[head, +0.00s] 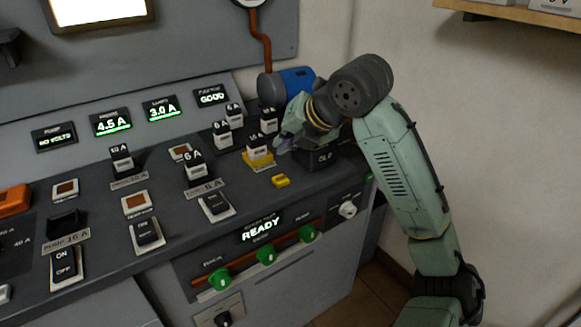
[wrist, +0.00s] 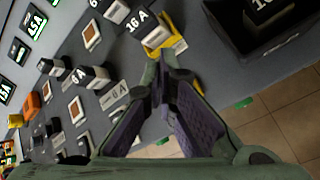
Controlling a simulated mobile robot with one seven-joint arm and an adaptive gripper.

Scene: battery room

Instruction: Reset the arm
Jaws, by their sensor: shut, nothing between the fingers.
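My arm (head: 408,165) is pale green and rises from the lower right, bending over the right end of the control panel. My gripper (head: 284,142) hangs above the panel, beside the black bin marked OLD (head: 322,158) and near a yellow-based 16 A block (head: 258,164). In the wrist view my gripper (wrist: 161,72) shows its two purple-padded fingers meeting at the tips with nothing held. The yellow-based block (wrist: 160,38) lies just beyond the tips there, and the black bin (wrist: 243,40) is to the right. Whether the fingers touch the block cannot be told.
The panel carries several fuse blocks (head: 194,172), switches (head: 66,264) and a small yellow piece (head: 281,181). Green knobs (head: 266,254) line its front under a READY display (head: 261,229). A wooden shelf (head: 520,12) is at upper right. Tiled floor (wrist: 275,128) shows beyond the panel's edge.

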